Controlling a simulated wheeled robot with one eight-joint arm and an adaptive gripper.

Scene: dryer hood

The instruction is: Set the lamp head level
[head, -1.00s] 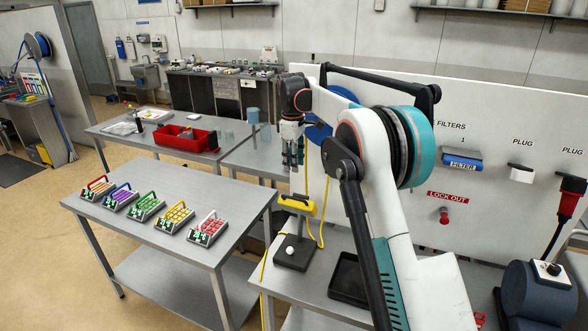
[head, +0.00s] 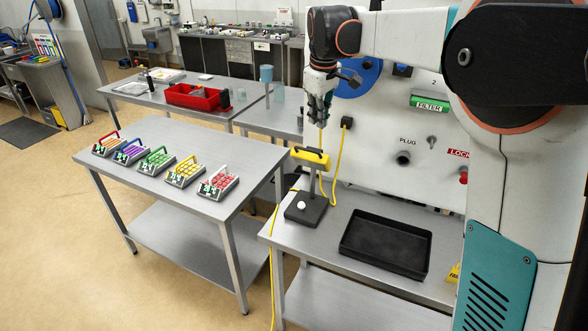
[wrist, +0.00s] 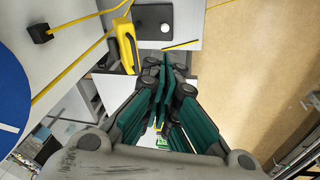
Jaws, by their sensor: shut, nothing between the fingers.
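The lamp has a yellow head (head: 311,158) with a black handle on top. It stands on a post from a dark square base (head: 306,210) with a white knob. In the head view the lamp head slopes a little down to the right. The head also shows in the wrist view (wrist: 125,45), left of the fingertips, with the base (wrist: 153,20) beyond. My gripper (head: 321,123) points down, shut and empty. In the head view it appears just above the lamp head, apart from it; the wrist view shows it beside the head.
A black tray (head: 386,243) lies right of the lamp on the same bench. A yellow cable (head: 334,180) hangs between lamp and wall panel (head: 400,120). The left table (head: 185,210) carries several coloured racks. A red bin (head: 193,97) stands on the table behind.

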